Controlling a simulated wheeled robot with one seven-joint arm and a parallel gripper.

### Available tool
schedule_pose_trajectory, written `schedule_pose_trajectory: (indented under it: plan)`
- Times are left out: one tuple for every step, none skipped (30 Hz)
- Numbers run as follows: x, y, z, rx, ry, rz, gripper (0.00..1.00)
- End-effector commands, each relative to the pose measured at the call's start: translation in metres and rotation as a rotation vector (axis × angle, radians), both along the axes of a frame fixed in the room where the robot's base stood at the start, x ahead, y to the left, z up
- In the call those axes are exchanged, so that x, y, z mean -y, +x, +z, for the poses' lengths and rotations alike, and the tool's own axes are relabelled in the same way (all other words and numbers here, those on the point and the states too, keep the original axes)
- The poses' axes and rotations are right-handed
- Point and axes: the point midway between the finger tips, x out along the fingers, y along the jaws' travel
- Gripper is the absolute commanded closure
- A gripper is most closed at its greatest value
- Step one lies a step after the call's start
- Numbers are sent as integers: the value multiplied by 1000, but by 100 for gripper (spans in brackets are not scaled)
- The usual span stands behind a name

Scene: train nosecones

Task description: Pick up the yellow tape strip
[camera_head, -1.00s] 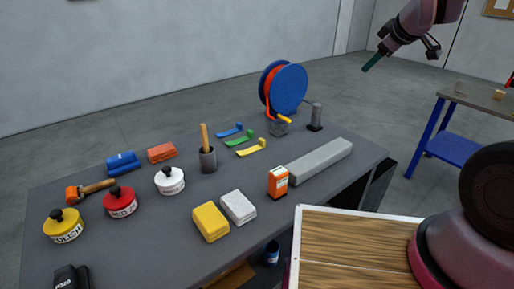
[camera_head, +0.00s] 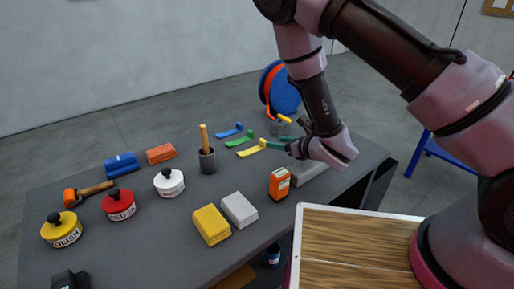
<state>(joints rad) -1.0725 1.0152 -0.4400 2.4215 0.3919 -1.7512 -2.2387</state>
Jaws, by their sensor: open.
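The yellow tape strip (camera_head: 250,150) lies on the dark grey table, with its raised end toward the right. A green strip (camera_head: 239,139) and a blue strip (camera_head: 231,130) lie behind it in a row. My gripper (camera_head: 274,144) comes in from the right, low over the table, with its teal fingers pointing left at the raised end of the yellow strip. The gripper is open. From this view I cannot tell whether the fingers touch the strip or are just beside it.
A long grey block (camera_head: 312,173) lies under my gripper, partly hidden. An orange box (camera_head: 279,184) stands in front. A blue reel (camera_head: 285,95) stands behind, partly hidden by my arm.

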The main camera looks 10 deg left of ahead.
Motion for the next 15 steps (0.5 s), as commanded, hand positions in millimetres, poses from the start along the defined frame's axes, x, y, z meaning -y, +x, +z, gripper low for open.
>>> schedule_pose_trajectory:
  plan:
    - [-6, 3, -3, 7, -4, 10, 45]
    - [-9, 5, -5, 9, -4, 13, 45]
    - [-14, 9, -8, 9, -4, 14, 45]
    - [-18, 12, -10, 8, -4, 13, 45]
    - [-21, 16, -11, 8, -3, 12, 45]
    - [-25, 20, -13, 8, -3, 11, 45]
    - [-28, 22, -15, 7, -2, 10, 45]
    - [-30, 25, -16, 6, -3, 9, 45]
    - [-33, 27, -18, 6, -2, 9, 45]
    - [-34, 28, -19, 6, -3, 9, 45]
    - [-35, 29, -19, 5, -4, 8, 45]
    - [-37, 31, -20, 5, -3, 8, 45]
    - [-38, 32, -21, 5, -3, 8, 45]
    - [-40, 34, -22, 6, -3, 9, 45]
    - [-44, 37, -23, 6, -3, 9, 45]
